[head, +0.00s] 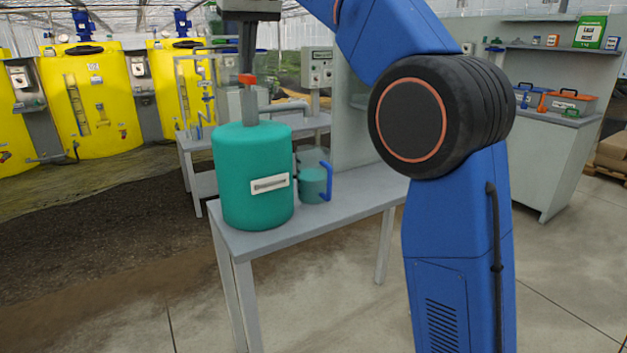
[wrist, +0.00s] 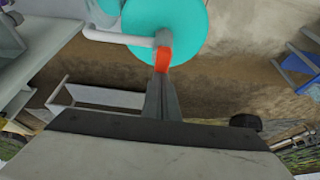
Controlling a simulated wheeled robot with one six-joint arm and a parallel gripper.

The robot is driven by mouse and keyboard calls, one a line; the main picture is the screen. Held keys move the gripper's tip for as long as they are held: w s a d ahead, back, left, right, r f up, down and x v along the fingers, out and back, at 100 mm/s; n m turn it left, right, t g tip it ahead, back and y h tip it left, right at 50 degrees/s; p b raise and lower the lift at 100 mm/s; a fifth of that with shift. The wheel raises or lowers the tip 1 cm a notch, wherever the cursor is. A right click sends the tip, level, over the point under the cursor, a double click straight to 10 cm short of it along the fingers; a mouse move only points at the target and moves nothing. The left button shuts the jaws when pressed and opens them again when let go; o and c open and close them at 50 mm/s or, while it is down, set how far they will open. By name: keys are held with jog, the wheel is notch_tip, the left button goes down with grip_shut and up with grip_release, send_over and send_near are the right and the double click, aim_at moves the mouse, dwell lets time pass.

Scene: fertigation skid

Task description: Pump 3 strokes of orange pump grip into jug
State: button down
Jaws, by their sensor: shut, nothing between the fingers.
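The orange pump grip (head: 247,79) sits on top of a grey pump stem on the teal drum (head: 252,180). In the wrist view the orange grip (wrist: 163,60) shows right at the tips of my gripper (wrist: 160,82). My gripper (head: 248,68) points down from above the grip in the head view, with its fingers shut and nothing held between them. A grey spout runs from the pump to the right. The teal jug (head: 313,184) with a blue handle stands on the bench right beside the drum, below the spout end.
The drum and jug stand on a grey bench (head: 340,205) with a grey panel behind. Yellow tanks (head: 92,95) stand at the back left. A side counter (head: 545,150) at the right holds orange and blue boxes. The bench's front right is clear.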

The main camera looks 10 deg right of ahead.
jog(key=shift+r, duration=2.15)
jog(key=shift+f, duration=0.35)
jog(key=shift+f, duration=2.05)
jog(key=shift+r, duration=2.45)
